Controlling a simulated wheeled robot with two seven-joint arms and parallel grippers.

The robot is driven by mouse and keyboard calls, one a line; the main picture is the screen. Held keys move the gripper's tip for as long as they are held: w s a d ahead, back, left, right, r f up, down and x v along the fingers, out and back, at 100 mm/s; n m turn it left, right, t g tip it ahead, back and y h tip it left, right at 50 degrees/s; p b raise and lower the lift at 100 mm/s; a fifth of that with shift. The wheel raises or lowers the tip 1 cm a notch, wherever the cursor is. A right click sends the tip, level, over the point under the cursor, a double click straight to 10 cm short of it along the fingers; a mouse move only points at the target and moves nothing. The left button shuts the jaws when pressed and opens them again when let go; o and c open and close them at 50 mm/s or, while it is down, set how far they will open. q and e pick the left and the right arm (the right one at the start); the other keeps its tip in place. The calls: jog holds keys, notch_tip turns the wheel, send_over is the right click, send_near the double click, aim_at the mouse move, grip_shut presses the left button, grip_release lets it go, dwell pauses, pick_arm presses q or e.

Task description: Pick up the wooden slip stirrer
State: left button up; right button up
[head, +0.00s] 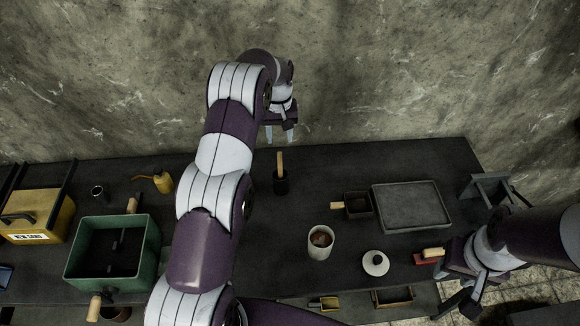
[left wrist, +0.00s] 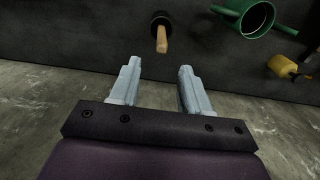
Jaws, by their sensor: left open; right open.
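A wooden stick (head: 280,159), which looks like the slip stirrer, stands upright in a small black holder (head: 281,185) near the table's back edge. In the left wrist view the stick (left wrist: 162,40) points toward me from the black holder (left wrist: 159,18), ahead of the gap between the fingers. My left gripper (head: 279,135) is open and empty, just behind the stick and apart from it; its fingers also show in the left wrist view (left wrist: 159,82). My right gripper (head: 452,290) is at the table's front right, partly hidden by its own arm, with nothing visible in it.
A green bin (head: 148,262) and yellow box (head: 48,214) stand left. A yellow can (head: 163,181) is near the back. A white cup (head: 319,245), small dark box (head: 357,205) and grey tray (head: 411,206) are right of the holder. The wall (head: 400,70) is close behind.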

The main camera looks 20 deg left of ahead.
aim_at(280, 161)
pick_arm(q)
jog(key=f, duration=0.3)
jog(key=shift+s, duration=0.3)
notch_tip(280, 161, down, 7)
jog(key=p, duration=0.3)
jog(key=shift+f+p, duration=0.2)
jog(key=shift+p, duration=0.1)
jog(key=shift+f, duration=0.35)
jog(key=shift+w+f, duration=0.15)
jog(key=shift+f, duration=0.1)
jog(key=c, duration=0.9)
jog(key=shift+r, duration=0.1)
grip_shut()
pick_arm(e)
jog(key=shift+a+r, duration=0.1)
jog(key=shift+r, duration=0.7)
jog(key=shift+w, duration=0.1)
